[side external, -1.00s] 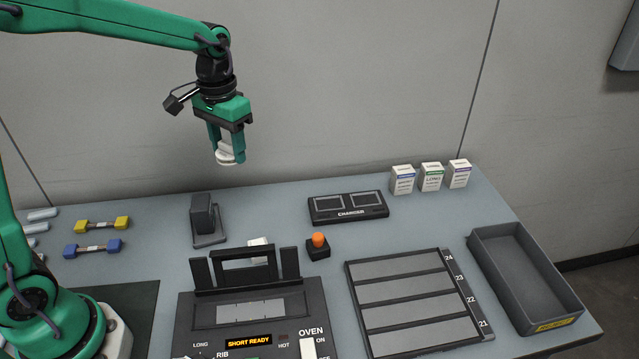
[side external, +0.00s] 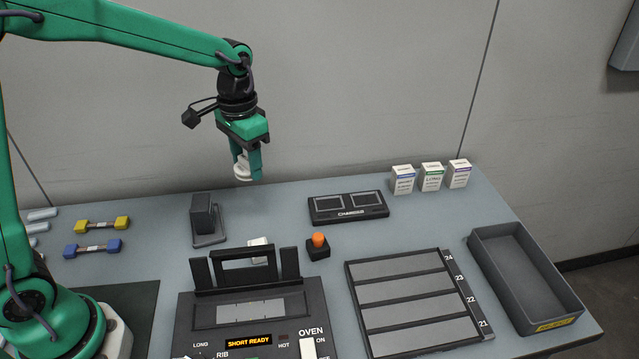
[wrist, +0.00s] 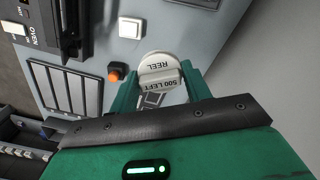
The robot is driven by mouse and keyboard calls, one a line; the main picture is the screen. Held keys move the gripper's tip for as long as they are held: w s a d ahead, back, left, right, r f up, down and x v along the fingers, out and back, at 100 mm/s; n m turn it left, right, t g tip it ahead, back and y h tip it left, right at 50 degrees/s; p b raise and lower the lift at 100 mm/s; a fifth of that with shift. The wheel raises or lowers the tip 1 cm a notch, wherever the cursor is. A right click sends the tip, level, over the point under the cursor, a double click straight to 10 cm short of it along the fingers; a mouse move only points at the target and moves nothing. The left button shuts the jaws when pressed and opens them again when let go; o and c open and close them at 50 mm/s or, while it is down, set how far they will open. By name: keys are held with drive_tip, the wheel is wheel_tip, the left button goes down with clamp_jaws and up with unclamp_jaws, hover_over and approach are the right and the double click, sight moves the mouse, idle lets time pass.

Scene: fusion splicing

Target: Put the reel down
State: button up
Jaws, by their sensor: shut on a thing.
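A white reel (side external: 242,170) is held in my gripper (side external: 246,166), high above the back of the table. In the wrist view the reel (wrist: 160,70) sits between the green fingers of my gripper (wrist: 163,85). Part of the reel is hidden by the fingers in the side view.
The charger (side external: 348,207) lies on the table below and right of the gripper. A black stand (side external: 203,220), an orange button (side external: 318,241) and the oven (side external: 250,320) are nearby. A slotted tray (side external: 415,300), a grey bin (side external: 520,270) and three small boxes (side external: 431,177) are at right.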

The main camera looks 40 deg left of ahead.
drive_tip(key=d+f+m, duration=0.7)
drive_tip(key=d, duration=0.4)
hover_over(292, 244)
drive_tip(key=s+d, duration=0.2)
drive_tip(key=shift+f, duration=2.95)
drive_tip(key=shift+s+f, duration=0.1)
drive_tip(key=shift+f, duration=1.75)
drive_tip(key=shift+f, duration=0.15)
drive_tip(key=o, duration=1)
